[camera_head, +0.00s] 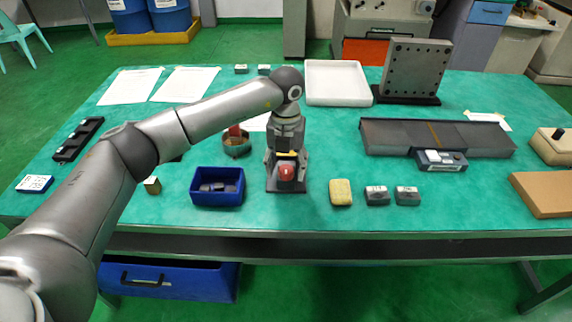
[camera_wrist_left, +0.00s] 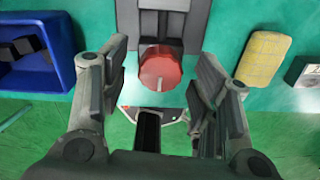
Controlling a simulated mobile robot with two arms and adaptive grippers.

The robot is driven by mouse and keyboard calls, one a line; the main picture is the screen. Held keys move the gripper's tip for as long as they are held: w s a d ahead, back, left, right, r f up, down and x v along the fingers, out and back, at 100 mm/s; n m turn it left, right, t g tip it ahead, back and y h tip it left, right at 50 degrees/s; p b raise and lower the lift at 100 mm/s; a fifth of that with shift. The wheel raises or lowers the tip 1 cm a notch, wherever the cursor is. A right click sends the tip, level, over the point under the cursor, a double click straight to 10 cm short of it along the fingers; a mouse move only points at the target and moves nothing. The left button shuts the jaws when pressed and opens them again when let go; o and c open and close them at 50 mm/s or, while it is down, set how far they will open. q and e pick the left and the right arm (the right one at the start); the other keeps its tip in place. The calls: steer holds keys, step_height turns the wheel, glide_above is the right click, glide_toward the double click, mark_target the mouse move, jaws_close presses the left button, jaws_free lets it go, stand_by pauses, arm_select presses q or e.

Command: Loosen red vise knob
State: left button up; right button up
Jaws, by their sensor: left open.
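The red vise knob (camera_head: 286,173) is at the front end of a dark grey vise (camera_head: 271,184) on the green table. It also shows in the left wrist view as a red round knob (camera_wrist_left: 160,68), with the vise body (camera_wrist_left: 173,20) behind it. My left gripper (camera_head: 287,158) is over the vise, and its arm comes in from the left. In the left wrist view my left gripper (camera_wrist_left: 163,75) is open, with one finger on each side of the knob. My right gripper is not in view.
A blue bin (camera_head: 217,199) with dark blocks stands left of the vise. A yellow sponge (camera_head: 341,192) and two small grey blocks (camera_head: 377,196) are to the right. A white tray (camera_head: 337,83) and an upright plate (camera_head: 414,68) stand behind. The table's front edge is close.

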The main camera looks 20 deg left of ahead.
mark_target(286, 169)
arm_select(q)
step_height(286, 169, up, 12)
stand_by(0.5)
stand_by(0.3)
